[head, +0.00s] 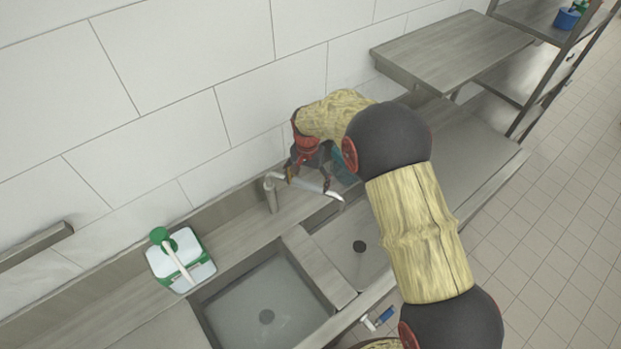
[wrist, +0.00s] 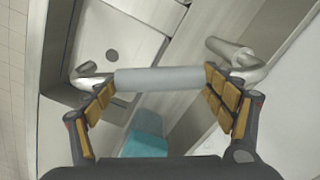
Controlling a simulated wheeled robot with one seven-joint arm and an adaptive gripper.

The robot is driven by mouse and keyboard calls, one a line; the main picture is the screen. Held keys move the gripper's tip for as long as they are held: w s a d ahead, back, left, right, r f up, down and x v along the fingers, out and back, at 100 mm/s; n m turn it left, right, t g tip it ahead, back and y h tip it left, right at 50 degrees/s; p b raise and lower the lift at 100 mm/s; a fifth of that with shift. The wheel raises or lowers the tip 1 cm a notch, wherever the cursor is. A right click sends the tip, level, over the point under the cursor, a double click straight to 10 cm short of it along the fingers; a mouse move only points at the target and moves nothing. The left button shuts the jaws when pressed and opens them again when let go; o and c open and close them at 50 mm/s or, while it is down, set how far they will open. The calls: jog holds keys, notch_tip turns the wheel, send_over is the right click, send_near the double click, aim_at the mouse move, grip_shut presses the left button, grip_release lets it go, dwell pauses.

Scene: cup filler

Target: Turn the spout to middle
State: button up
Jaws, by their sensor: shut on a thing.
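The metal faucet has an upright post (head: 271,196) at the back of the sink counter. Its spout (head: 318,188) reaches to the right, with its bent tip near the back edge of the right basin (head: 340,240). My gripper (head: 308,182) is at the spout, one finger towards each end of it. In the wrist view, my gripper (wrist: 160,78) is shut on the spout's thick grey middle (wrist: 160,80). The spout's curved tip shows beyond the left finger, and the post shows beyond the right finger. The fingers hide short parts of the spout.
The left basin (head: 240,310) lies in front of the post, and a divider (head: 318,268) separates the basins. A white and green pump bottle (head: 180,262) stands left of the faucet. A teal item (wrist: 148,130) is close to my gripper. The tiled wall is close behind.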

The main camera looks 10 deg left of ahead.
jog(key=s+a+m+b, duration=0.3)
jog(key=s+m, duration=0.2)
jog(key=s, duration=0.2)
jog(key=shift+a+m, duration=0.25)
jog(key=shift+m, duration=0.15)
jog(key=shift+s, duration=0.1)
jog(key=o, duration=1.7)
jog(key=shift+c, duration=0.2)
jog(key=shift+r, duration=0.1)
notch_tip(320, 180, up, 12)
